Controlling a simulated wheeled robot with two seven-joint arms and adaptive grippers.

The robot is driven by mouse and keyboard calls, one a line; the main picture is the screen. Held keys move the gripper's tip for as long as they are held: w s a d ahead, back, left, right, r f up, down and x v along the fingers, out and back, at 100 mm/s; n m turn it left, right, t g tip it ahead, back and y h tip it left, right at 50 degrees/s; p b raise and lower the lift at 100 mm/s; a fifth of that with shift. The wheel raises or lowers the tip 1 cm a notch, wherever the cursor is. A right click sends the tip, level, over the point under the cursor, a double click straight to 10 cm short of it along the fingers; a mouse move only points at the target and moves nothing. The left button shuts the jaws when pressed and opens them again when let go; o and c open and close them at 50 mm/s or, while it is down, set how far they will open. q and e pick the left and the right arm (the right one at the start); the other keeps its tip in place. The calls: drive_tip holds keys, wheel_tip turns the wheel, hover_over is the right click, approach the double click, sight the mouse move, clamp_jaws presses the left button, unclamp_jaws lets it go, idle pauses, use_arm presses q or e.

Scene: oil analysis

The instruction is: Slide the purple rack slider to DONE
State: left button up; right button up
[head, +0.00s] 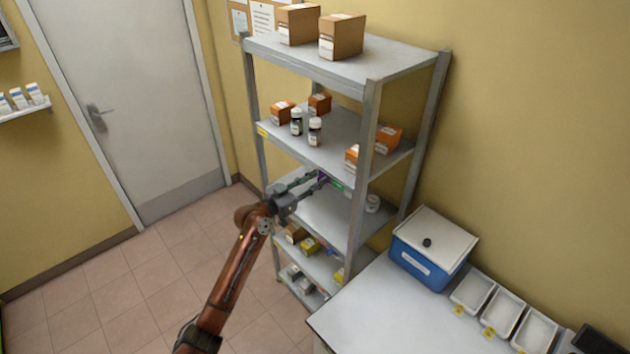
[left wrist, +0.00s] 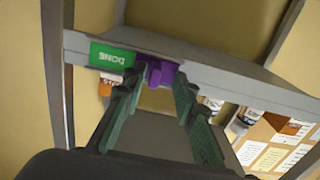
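The purple slider (left wrist: 155,72) sits on the front edge of a grey shelf. In the left wrist view it is beside the green DONE label (left wrist: 112,57), whose text appears upside down. In the head view the purple slider (head: 322,175) is small and partly hidden by my gripper, with green (head: 338,184) to its right. My left gripper (head: 317,182) reaches to this shelf edge. In the left wrist view the gripper's (left wrist: 156,84) two fingers are apart, one on each side of the slider's knob. Contact cannot be told. My right gripper is not in view.
The metal rack (head: 368,140) holds boxes and bottles on several shelves. A white table (head: 375,310) at the lower right carries a blue box (head: 428,255) and white trays (head: 472,293). The tiled floor left of the rack is clear.

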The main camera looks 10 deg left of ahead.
use_arm(q)
drive_tip(key=shift+d, duration=0.1)
drive_tip(key=v, duration=1.2)
drive_tip(key=shift+f, duration=0.1)
